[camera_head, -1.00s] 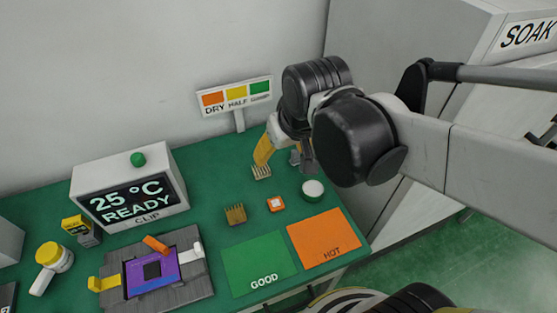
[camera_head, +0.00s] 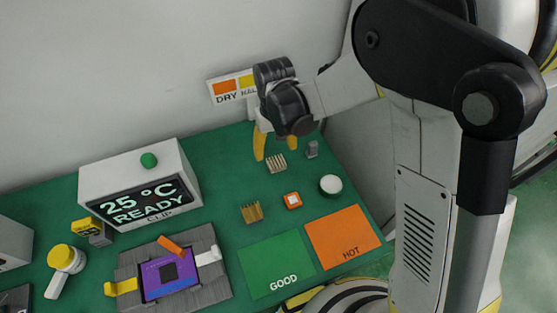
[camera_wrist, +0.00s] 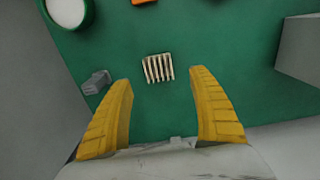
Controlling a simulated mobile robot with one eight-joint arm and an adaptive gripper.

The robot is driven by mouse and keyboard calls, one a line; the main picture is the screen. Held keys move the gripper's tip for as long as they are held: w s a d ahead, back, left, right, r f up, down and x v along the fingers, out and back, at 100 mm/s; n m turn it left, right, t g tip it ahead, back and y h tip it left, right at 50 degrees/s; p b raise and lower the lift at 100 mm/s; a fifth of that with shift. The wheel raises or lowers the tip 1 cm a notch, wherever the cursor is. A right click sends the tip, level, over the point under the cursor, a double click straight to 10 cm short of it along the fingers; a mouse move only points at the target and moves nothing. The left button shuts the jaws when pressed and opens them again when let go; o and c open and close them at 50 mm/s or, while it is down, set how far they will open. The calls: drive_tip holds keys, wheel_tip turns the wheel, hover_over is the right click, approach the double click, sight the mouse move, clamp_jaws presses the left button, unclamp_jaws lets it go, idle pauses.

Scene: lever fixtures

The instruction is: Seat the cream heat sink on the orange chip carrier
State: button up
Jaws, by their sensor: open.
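The cream heat sink (camera_head: 276,164), a small finned block, rests on the green bench top; it also shows in the wrist view (camera_wrist: 158,68). My gripper (camera_head: 275,150) is open and empty. In the wrist view its two yellow fingers (camera_wrist: 164,90) stand wide apart, with the heat sink between their lines and just beyond the tips. The orange chip carrier (camera_head: 292,201), with a pale centre, lies on the bench nearer the camera than the heat sink. Only its edge shows at the top of the wrist view (camera_wrist: 142,2).
A brown-gold finned block (camera_head: 251,212) lies left of the carrier. A round white-topped jar (camera_head: 330,185) and a small grey block (camera_head: 312,149) stand to the right. Green GOOD (camera_head: 275,262) and orange HOT (camera_head: 343,238) mats lie in front. A clip fixture (camera_head: 173,270) and display box (camera_head: 140,185) are left.

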sight(276, 162)
wheel_tip(276, 162, down, 8)
drive_tip(key=b, duration=0.3)
drive_tip(key=shift+w+r, duration=0.15)
drive_tip(key=shift+r, duration=0.1)
drive_tip(key=c, duration=1.3)
